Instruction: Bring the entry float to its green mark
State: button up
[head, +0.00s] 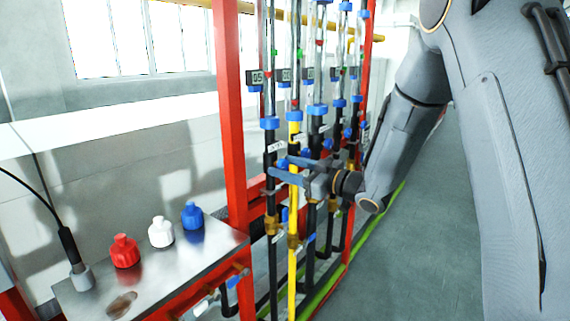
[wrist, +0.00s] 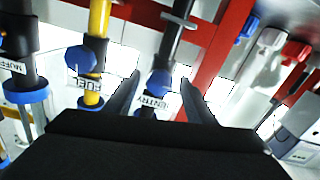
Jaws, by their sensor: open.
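The entry line is the leftmost pipe in the head view, with a white label (head: 276,146) and a clear tube (head: 268,40) above it. A small green mark (head: 274,52) shows beside this tube; I cannot make out its float clearly. In the wrist view, the blue entry knob (wrist: 158,80) sits on a black pipe just above its ENTRY label (wrist: 155,103). My gripper (head: 280,170) is open at the front of this pipe. In the wrist view its two fingers (wrist: 160,78) stand on either side of the entry knob, with gaps showing.
The yellow fuel pipe (head: 293,200) with its blue knob (wrist: 82,60) is close beside the entry line. A red frame post (head: 230,110) stands to the left. A metal shelf (head: 190,275) holds red, white and blue bottles. Open floor (head: 425,240) lies to the right.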

jog(key=shift+w+a, duration=0.25)
jog(key=shift+a, duration=0.05)
jog(key=c, duration=1)
jog(key=shift+n+b, duration=0.75)
jog(key=shift+n, duration=0.05)
jog(key=shift+c, duration=0.2)
jog(key=o, duration=1)
jog(key=shift+o, duration=0.2)
jog(key=b+v, duration=0.2)
jog(key=v, duration=0.5)
jog(key=shift+s+d, duration=0.25)
jog(key=shift+d, duration=0.1)
